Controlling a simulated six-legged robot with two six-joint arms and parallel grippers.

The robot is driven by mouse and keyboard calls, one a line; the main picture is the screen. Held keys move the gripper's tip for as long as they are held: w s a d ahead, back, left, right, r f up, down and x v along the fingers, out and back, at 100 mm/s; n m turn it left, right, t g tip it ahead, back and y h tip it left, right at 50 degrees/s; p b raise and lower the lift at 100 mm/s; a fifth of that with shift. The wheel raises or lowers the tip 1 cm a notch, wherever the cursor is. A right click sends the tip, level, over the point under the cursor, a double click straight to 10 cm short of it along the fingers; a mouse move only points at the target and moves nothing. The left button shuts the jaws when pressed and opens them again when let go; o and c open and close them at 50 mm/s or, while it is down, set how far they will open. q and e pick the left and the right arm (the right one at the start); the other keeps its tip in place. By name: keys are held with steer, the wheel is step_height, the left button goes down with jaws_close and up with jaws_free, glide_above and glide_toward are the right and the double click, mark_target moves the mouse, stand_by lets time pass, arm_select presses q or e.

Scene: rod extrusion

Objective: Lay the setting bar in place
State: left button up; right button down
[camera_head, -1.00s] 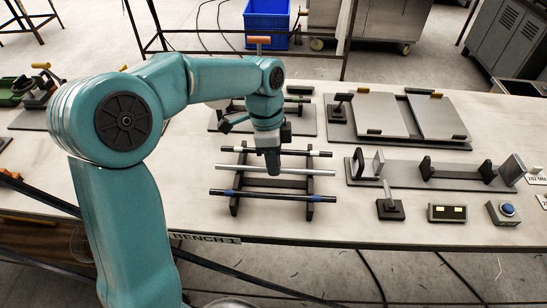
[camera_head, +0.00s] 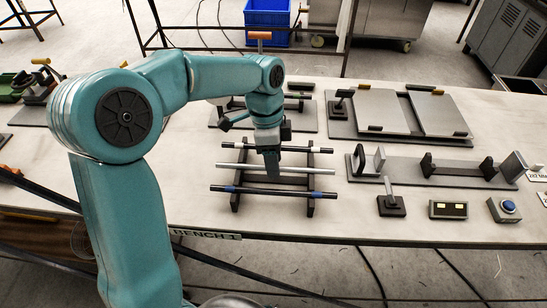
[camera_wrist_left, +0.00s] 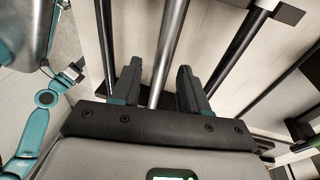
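Three bars lie across a dark rack (camera_head: 312,205). They are a black bar with white ends (camera_head: 230,146), a plain silver bar (camera_head: 315,170) in the middle, and a black bar with blue bands (camera_head: 290,192) nearest. I cannot tell by look which is the setting bar. My left gripper (camera_head: 271,173) points down over the rack at the silver bar. In the left wrist view its two fingers (camera_wrist_left: 158,88) stand apart, with the silver bar (camera_wrist_left: 167,50) running between them and a gap on each side. A teal arm (camera_wrist_left: 42,110) shows at that view's left edge; its gripper's state is unclear.
Right of the rack is a grey fixture (camera_head: 405,171) with dark cradles and upright end plates. In front of it stand a lever (camera_head: 390,200), a box with two lit windows (camera_head: 448,210) and a blue button (camera_head: 508,206). Two plates (camera_head: 440,115) lie behind.

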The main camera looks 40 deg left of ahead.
arm_select(q)
steer(key=shift+r, duration=0.1)
steer(key=p+v, duration=0.2)
steer(key=v, duration=1.4)
